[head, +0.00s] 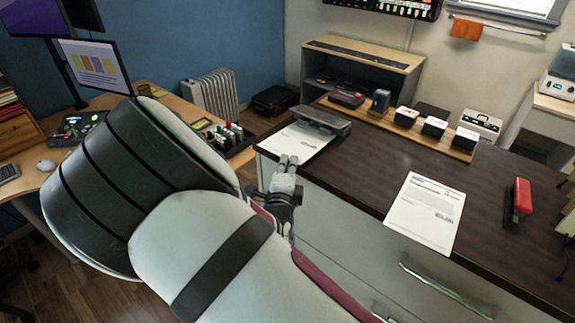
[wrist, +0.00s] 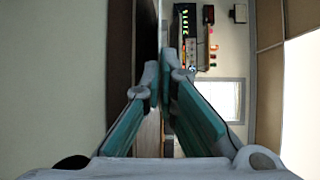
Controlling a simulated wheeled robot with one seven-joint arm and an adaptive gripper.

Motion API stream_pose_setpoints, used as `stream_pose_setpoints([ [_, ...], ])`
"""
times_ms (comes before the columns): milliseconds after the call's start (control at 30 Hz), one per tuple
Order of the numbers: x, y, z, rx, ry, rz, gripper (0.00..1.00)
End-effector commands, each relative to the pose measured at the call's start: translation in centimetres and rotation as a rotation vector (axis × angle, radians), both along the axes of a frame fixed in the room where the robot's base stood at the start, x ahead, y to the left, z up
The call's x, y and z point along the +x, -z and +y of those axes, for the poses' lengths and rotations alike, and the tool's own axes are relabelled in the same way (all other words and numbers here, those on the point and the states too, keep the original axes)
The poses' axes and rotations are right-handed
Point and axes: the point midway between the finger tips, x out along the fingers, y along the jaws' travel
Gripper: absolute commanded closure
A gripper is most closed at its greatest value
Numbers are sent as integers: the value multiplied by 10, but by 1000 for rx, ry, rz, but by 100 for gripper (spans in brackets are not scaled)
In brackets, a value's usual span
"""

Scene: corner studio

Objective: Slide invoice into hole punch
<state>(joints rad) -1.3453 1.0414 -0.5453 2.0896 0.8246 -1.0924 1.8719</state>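The hole punch (head: 322,120) is a long grey bar at the far left part of the dark counter. One white invoice sheet (head: 302,141) lies flat in front of it, its far edge at or under the punch; whether it is in the slot I cannot tell. My gripper (head: 287,160) is at the near edge of this sheet, by the counter's front edge. In the wrist view its two fingers (wrist: 163,75) come close together at the tips. No sheet shows clearly between them, so a hold is unclear. A second printed sheet (head: 427,212) lies flat to the right.
A red stapler (head: 519,198) stands at the right of the dark counter (head: 380,165). A wooden board (head: 385,120) along the back carries several small items. A desk with a monitor (head: 96,66) is at the left. The counter between the two sheets is clear.

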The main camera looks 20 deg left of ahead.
Motion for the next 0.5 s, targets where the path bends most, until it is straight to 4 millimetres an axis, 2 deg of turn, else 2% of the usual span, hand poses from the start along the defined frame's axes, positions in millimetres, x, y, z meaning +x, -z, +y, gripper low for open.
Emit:
stream_pose_setpoints([
  [100, 0, 0, 0, 0, 0, 0, 100],
  [200, 0, 0, 0, 0, 0, 0, 76],
  [233, 0, 0, 0, 0, 0, 0, 72],
  [500, 0, 0, 0, 0, 0, 0, 72],
])
